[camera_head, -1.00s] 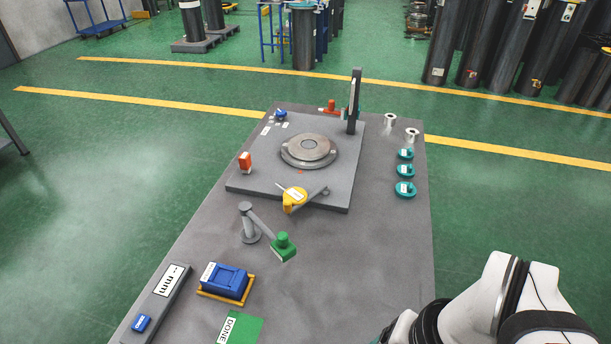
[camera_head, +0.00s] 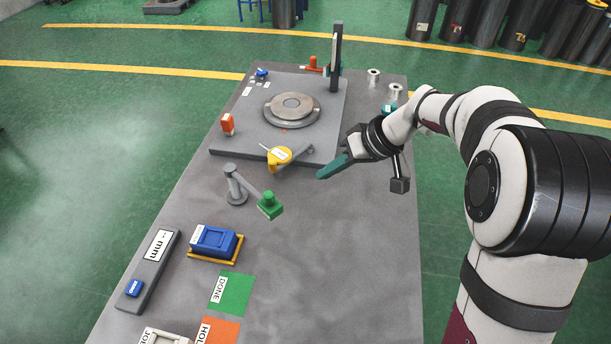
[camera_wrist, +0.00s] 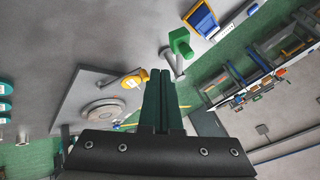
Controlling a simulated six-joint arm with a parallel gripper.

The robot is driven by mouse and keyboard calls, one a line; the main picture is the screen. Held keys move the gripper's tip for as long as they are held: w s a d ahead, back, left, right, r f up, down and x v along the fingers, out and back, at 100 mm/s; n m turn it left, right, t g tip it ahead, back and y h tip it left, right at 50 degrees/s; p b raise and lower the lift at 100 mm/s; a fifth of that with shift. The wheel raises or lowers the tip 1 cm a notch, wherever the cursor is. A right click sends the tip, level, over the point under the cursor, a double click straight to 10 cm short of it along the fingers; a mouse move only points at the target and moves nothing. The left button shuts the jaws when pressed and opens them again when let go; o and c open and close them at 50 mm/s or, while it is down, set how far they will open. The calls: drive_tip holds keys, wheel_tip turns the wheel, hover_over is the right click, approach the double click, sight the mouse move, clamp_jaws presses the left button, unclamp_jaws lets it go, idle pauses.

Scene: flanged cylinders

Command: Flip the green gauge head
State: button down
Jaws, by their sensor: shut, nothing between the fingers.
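The green gauge head (camera_head: 270,205) sits at the end of a short grey arm on a grey post (camera_head: 234,186), on the table left of centre. It also shows in the wrist view (camera_wrist: 180,42), near the top, beyond my fingertips. My gripper (camera_head: 322,175) is above the table to the right of the gauge head and apart from it. Its dark green fingers are shut together and empty; they also show in the wrist view (camera_wrist: 163,80).
A grey plate with a round flanged disc (camera_head: 291,108) and a yellow gauge (camera_head: 279,156) lies behind the gauge head. A blue block in a yellow tray (camera_head: 215,243), a green DONE mat (camera_head: 231,292) and an orange mat (camera_head: 220,332) lie in front. The table's middle front is clear.

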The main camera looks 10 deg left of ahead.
drive_tip(key=s+a+f, duration=0.1)
drive_tip(key=a+f, duration=0.6)
drive_tip(key=a, duration=0.1)
drive_tip(key=shift+a, duration=0.35)
drive_tip(key=s+a+m+t+h, duration=0.3)
drive_tip(key=s+a+m+t, duration=0.2)
drive_tip(key=s+a+m, duration=0.5)
drive_tip(key=shift+s+a+h, duration=0.25)
drive_tip(key=shift+a+h, duration=0.05)
drive_tip(key=shift+a, duration=2.35)
